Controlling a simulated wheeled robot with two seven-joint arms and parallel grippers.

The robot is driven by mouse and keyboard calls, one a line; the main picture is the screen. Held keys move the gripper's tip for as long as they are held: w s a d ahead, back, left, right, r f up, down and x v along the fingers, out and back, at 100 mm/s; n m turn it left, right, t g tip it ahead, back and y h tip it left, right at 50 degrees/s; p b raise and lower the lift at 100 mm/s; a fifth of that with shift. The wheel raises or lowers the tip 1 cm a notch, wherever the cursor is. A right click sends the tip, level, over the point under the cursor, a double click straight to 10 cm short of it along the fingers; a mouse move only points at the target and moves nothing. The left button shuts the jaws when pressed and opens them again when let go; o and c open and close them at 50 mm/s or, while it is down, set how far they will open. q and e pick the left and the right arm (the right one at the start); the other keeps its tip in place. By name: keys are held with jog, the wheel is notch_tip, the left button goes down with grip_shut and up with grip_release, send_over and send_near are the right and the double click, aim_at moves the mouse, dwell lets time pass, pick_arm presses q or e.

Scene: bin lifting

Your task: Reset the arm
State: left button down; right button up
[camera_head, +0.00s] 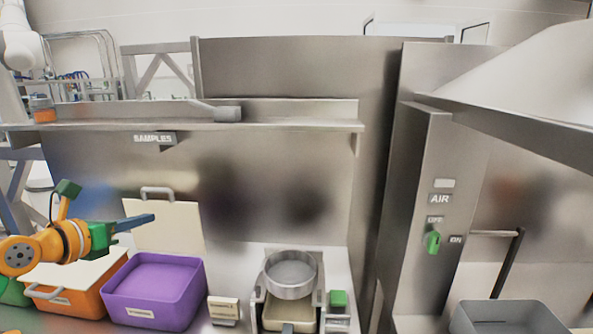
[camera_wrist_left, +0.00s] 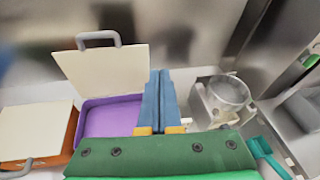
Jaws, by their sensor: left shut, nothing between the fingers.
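My left arm comes in from the left in the head view, orange and green. Its gripper (camera_head: 150,218) points right, above the orange and purple bins. The blue fingers are shut together with nothing between them, as the left wrist view (camera_wrist_left: 158,75) also shows. The gripper touches no bin or lid in the head view. My right gripper is not in either view.
An orange bin (camera_head: 75,303) has a pale lid on. A purple bin (camera_head: 155,308) is open, and a cream lid (camera_head: 170,230) with a grey handle stands upright behind it. A round metal pan (camera_head: 290,275) sits to the right. A grey bin (camera_head: 505,318) is far right.

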pick_arm(q)
jog(key=s+d+f+n+t+h, duration=0.1)
jog(key=d+n+t+h, duration=0.15)
jog(key=d, duration=0.65)
jog(key=s+d+f+n+t+h, duration=0.1)
jog(key=d+n+h, duration=0.3)
jog(key=d, duration=0.5)
jog(key=s+a+f+n+g+y, duration=0.25)
jog(key=s+f+n+y, duration=0.35)
jog(key=f+n, duration=0.55)
jog(key=s+a+f+n+g+y, duration=0.25)
jog(key=s+f+n+y, duration=0.4)
jog(key=f+n, duration=0.5)
jog(key=s+d+f+n+g+h, duration=0.1)
jog(key=s+f+n+g, duration=0.25)
jog(key=s, duration=0.55)
jog(key=s+d+f+n+g+h, duration=0.15)
jog(key=s+f+g, duration=0.35)
jog(key=s, duration=0.5)
notch_tip(320, 180, down, 18)
jog(key=s+g+b, duration=0.2)
jog(key=s, duration=0.1)
jog(key=s+a+f+g, duration=0.1)
jog(key=s+a+f, duration=0.1)
jog(key=s+f, duration=0.9)
jog(key=shift+s+a+f+n+b, duration=0.25)
jog(key=shift+s+f+n+b, duration=0.1)
jog(key=shift+s, duration=0.2)
